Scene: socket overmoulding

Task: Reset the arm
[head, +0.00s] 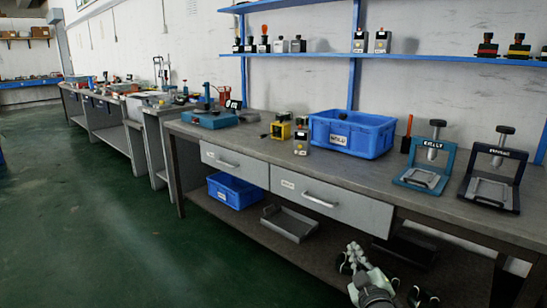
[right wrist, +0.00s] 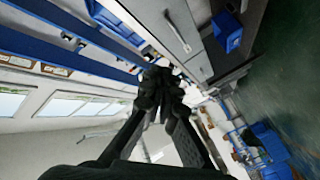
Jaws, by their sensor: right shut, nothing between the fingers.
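My right gripper (head: 352,260) shows at the bottom of the head view, in front of the workbench (head: 250,184) and below the level of its top. In the right wrist view its dark fingers (right wrist: 160,82) come together at the tips, with nothing held between them. My left gripper is in neither view.
On the bench stand a blue bin (head: 352,134), a teal press (head: 428,158), a dark press (head: 494,170) and a yellow device (head: 281,128). Below are drawers (head: 330,200), a small blue bin (head: 235,190) and a grey tray (head: 289,222). Green floor (head: 90,220) is clear at left.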

